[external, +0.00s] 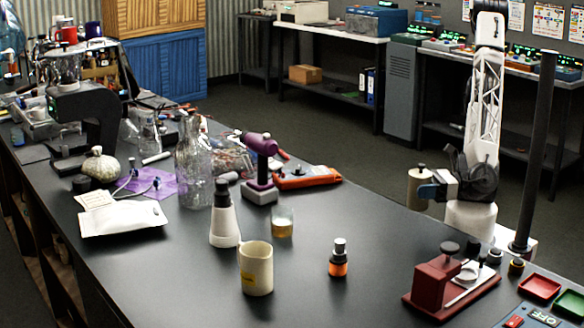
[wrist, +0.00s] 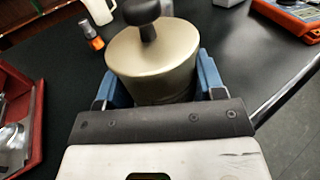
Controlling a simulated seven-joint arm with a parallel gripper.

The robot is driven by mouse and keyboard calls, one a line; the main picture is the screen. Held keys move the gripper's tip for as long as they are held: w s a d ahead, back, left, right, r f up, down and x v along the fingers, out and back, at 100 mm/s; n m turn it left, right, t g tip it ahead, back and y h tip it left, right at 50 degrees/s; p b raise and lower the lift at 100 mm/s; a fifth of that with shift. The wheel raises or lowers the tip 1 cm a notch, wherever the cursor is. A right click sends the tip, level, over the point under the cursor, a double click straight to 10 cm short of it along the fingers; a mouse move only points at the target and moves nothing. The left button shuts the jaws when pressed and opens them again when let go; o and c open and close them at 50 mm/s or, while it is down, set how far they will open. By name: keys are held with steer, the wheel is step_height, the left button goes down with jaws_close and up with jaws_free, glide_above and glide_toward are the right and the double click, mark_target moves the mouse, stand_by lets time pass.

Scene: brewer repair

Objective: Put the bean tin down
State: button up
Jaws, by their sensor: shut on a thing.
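The bean tin is a beige cylinder with a dark knob on its lid. It shows upright near the table's far edge in the external view (external: 417,190) and large at the top middle of the wrist view (wrist: 150,65). My gripper (external: 432,190) has its blue fingers shut on the tin's sides; in the wrist view a blue finger shows on each side of it. The tin's base is hidden in the wrist view, and I cannot tell whether it touches the dark table (external: 370,225).
A small orange bottle (external: 338,258) and a cream mug (external: 256,268) stand on the table. A red press (external: 437,280) is at the right front. An orange tool (external: 305,177) lies near the far edge. The tabletop between bottle and tin is clear.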

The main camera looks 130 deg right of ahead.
steer(key=shift+w, duration=0.15)
steer(key=w+a, duration=0.1)
steer(key=w, duration=0.4)
steer(key=w+f, duration=0.1)
steer(key=w, duration=0.4)
steer(key=w+a, duration=0.1)
steer(key=w, duration=0.4)
steer(key=shift+w+a+f, duration=0.25)
steer(key=shift+w+a, duration=0.05)
steer(key=shift+f, duration=0.1)
steer(key=shift+f, duration=1.65)
steer(key=shift+f, duration=0.15)
steer(key=o, duration=1)
steer(key=shift+o, duration=0.2)
steer(key=shift+v, duration=6.05)
